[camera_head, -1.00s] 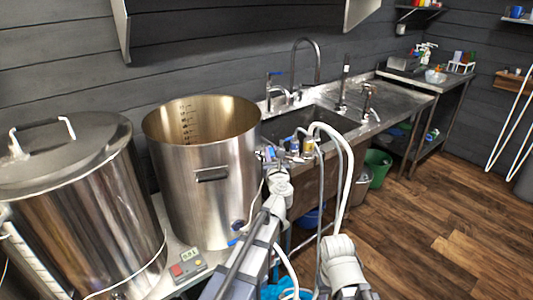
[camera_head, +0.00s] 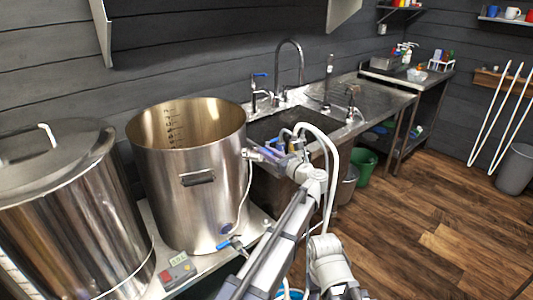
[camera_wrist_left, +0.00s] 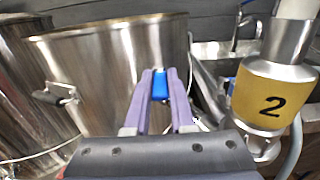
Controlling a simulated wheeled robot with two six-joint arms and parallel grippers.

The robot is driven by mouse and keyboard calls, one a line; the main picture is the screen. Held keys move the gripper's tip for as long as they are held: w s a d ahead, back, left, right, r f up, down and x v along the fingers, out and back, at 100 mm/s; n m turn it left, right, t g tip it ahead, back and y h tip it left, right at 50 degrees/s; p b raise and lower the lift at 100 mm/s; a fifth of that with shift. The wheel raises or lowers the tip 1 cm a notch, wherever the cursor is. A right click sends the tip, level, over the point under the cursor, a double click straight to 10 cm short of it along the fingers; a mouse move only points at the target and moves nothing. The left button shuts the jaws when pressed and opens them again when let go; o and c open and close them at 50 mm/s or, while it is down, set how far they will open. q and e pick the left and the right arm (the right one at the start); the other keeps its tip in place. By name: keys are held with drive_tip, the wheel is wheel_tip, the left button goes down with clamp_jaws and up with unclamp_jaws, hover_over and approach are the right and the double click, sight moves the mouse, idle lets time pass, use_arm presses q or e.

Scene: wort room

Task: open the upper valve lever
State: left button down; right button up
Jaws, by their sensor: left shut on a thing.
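In the left wrist view, a blue lever (camera_wrist_left: 160,84) sits between the purple fingers of my left gripper (camera_wrist_left: 159,88), which is shut on it. In the head view, my left gripper (camera_head: 262,153) is beside the right wall of the open kettle, at the front edge of the sink. The lever is mostly hidden there by the fingers, and its exact angle cannot be told. My right gripper is not in view.
The open steel kettle (camera_head: 190,185) has a lower valve with a blue lever (camera_head: 223,244). A lidded steel vessel (camera_head: 60,215) stands at left. White hoses (camera_head: 325,150) loop close to my left wrist. A green bucket (camera_head: 364,165) is under the bench. The wooden floor at right is clear.

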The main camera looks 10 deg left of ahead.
use_arm(q)
drive_tip(key=shift+w, duration=0.1)
idle(0.3)
drive_tip(key=c, duration=0.8)
unclamp_jaws()
drive_tip(key=shift+o, duration=0.2)
